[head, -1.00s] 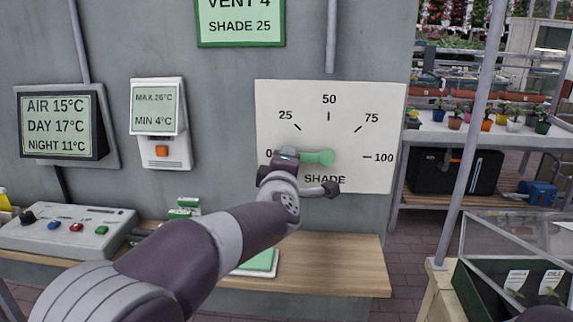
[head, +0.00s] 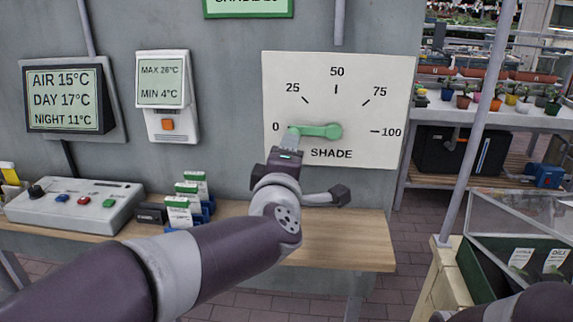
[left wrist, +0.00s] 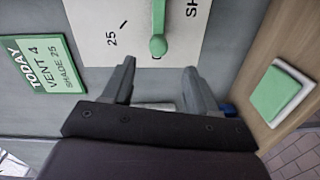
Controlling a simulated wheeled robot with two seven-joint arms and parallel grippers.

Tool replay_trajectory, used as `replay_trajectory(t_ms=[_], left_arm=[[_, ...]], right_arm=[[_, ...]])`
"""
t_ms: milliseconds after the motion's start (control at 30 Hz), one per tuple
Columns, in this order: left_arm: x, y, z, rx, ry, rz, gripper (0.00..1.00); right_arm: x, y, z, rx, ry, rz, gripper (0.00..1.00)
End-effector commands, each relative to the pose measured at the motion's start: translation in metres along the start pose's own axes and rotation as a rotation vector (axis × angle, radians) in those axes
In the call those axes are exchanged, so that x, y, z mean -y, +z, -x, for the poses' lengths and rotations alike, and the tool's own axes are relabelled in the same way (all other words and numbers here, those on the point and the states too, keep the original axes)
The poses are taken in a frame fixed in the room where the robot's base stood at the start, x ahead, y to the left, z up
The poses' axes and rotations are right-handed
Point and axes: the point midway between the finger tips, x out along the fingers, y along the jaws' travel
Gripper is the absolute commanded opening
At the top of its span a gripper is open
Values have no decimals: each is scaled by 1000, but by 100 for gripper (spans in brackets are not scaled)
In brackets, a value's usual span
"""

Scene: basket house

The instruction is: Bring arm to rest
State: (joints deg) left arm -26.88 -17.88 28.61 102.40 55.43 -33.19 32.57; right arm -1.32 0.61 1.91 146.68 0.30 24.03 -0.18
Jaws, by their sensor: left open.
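The green lever (head: 318,131) on the white SHADE dial (head: 350,85) lies about level, its free end pointing left, close to the 0 mark. My left gripper (head: 291,139) is at the lever's left end in the head view. In the left wrist view my left gripper (left wrist: 158,68) has its two fingers spread with nothing between them. The lever's rounded end (left wrist: 158,46) shows just beyond the fingertips, seemingly apart from them. My right gripper is not in view.
Below the dial is a wooden bench (head: 345,240) with a control box (head: 75,205) and seed packets (head: 190,205). A green pad (left wrist: 277,95) shows in the left wrist view. A metal post (head: 470,150) and glazed frame (head: 520,230) stand at the right.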

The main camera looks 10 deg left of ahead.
Motion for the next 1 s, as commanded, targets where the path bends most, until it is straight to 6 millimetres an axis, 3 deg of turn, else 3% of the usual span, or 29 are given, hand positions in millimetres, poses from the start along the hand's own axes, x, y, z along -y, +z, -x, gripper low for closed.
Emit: replay_trajectory(t_ms=[200, 533, 600, 667, 700, 767, 800, 900, 1000], left_arm=[[0, 1, 22, 1, -1, -1, 58], [1, 1, 24, 5, -4, -15, 58], [9, 17, 25, 82, -31, -109, 58], [32, 41, 33, 220, -77, -278, 58], [59, 58, 41, 333, -124, -427, 58], [113, 68, 58, 507, -224, -667, 58], [149, 65, 71, 613, -300, -806, 58], [222, 42, 106, 832, -477, -1049, 58], [273, 11, 142, 1001, -635, -1186, 58]], right_arm=[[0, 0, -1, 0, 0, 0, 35], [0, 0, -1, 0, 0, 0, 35], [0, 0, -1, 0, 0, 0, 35], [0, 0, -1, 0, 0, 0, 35], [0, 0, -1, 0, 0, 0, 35], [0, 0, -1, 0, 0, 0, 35], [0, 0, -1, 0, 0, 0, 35], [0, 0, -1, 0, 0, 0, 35], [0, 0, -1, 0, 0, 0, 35]])
